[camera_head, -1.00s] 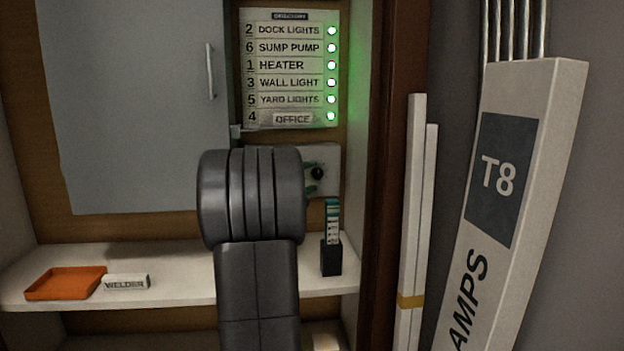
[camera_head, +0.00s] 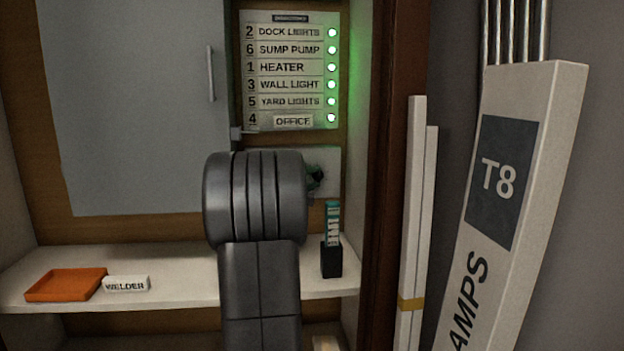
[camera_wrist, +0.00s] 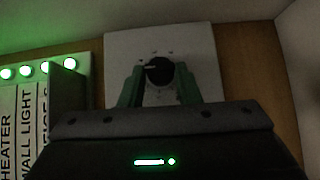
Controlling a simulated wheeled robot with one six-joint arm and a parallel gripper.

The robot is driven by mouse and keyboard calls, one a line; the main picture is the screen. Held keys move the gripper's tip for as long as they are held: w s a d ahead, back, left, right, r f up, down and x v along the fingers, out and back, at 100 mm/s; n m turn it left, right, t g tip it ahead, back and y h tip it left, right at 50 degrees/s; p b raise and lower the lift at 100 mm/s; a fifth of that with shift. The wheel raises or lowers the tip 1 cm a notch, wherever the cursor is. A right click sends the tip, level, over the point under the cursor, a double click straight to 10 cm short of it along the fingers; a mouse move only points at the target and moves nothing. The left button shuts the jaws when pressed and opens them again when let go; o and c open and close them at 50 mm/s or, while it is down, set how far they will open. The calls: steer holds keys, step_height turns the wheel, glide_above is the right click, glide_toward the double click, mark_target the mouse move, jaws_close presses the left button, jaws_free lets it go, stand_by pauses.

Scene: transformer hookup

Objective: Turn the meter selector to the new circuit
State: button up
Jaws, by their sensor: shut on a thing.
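The meter selector is a round black knob (camera_wrist: 159,71) with a pale pointer line, on a pale plate (camera_wrist: 205,50). In the wrist view its pointer lies toward the left, and small marks sit above the knob. My gripper (camera_wrist: 159,84) has its two green fingers on either side of the knob, shut on it. In the head view the gripper (camera_head: 315,180) shows only in part, at the plate (camera_head: 328,158); my arm hides the rest. The markings on the plate are too small to read.
A circuit directory (camera_head: 288,75) with several lit green lamps hangs above the plate. A shelf (camera_head: 190,262) below holds an orange tray (camera_head: 65,284), a WELDER label (camera_head: 126,284) and a black holder (camera_head: 331,259) with strips. A grey door (camera_head: 130,110) is at left, a T8 lamp box (camera_head: 510,200) at right.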

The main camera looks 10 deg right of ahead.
steer(key=r+m+g+y+p, duration=0.1)
steer(key=m+y+p, duration=0.1)
steer(key=p, duration=0.1)
steer(key=shift+r+m+g, duration=0.1)
steer(key=shift+m+g, duration=0.2)
steer(key=m+y+p, duration=0.1)
steer(key=y+p, duration=0.1)
steer(key=shift+d+r+g+p, duration=0.1)
steer(key=shift+d+g+p, duration=0.1)
steer(key=shift+g+p, duration=0.2)
steer(key=shift+m+y+p, duration=0.3)
steer(key=shift+y+p, duration=0.05)
steer(key=shift+y, duration=0.05)
steer(key=o, duration=1)
steer(key=shift+c, duration=0.2)
